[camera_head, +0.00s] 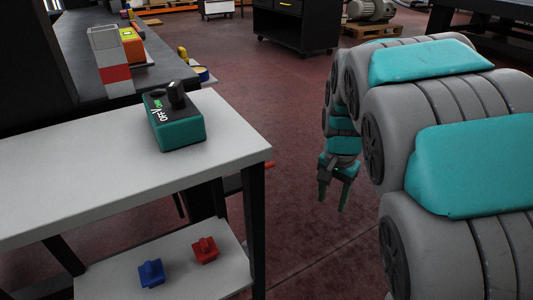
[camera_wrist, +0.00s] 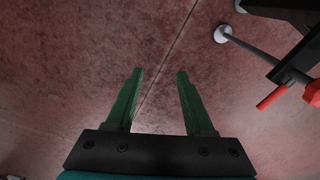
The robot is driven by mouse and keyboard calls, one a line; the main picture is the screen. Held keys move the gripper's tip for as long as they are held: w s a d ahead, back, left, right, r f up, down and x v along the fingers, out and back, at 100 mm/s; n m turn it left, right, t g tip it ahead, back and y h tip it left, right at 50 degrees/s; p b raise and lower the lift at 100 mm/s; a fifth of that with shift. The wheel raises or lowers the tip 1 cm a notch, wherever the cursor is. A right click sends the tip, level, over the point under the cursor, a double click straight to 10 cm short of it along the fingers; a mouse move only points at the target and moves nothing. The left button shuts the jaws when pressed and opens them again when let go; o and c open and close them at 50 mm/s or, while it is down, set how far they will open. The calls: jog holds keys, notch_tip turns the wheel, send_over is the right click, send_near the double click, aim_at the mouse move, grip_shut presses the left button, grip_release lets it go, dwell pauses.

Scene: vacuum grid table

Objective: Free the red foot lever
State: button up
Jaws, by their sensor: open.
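A red bar (camera_head: 262,166), likely the foot lever, sticks out behind the near table's right leg in the head view, mostly hidden. In the wrist view a short red rod (camera_wrist: 271,98) shows at the right under a dark frame, with a red rounded part (camera_wrist: 313,93) cut by the picture edge beside it. I cannot tell which of the two is the lever, nor what holds it. My gripper (camera_head: 333,200) hangs open and empty, pointing down over the floor to the right of the table. Its green fingers (camera_wrist: 160,88) are apart with only floor between them.
The white table (camera_head: 70,185) carries a teal switch box (camera_head: 178,139). Its lower shelf holds a blue block (camera_head: 151,273) and a red block (camera_head: 204,250). A grey rod with a white foot (camera_wrist: 222,34) stands near the dark frame. The floor below my gripper is clear.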

jog(key=w+a+f+m+t+y+p, duration=0.15)
jog(key=w+a+m+p, duration=0.25)
jog(key=w+a+p, duration=1.05)
jog(key=w+a+f+b, duration=0.1)
jog(key=w+f, duration=0.1)
jog(key=w+a+f+b, duration=0.1)
jog(key=w+f+b, duration=0.1)
jog(key=w+f, duration=0.1)
jog(key=w+a+f+b, duration=0.1)
jog(key=w+f+b, duration=0.1)
jog(key=w, duration=0.1)
jog(key=shift+w+f, duration=0.15)
jog(key=shift+w, duration=0.1)
grip_shut()
dwell(0.6)
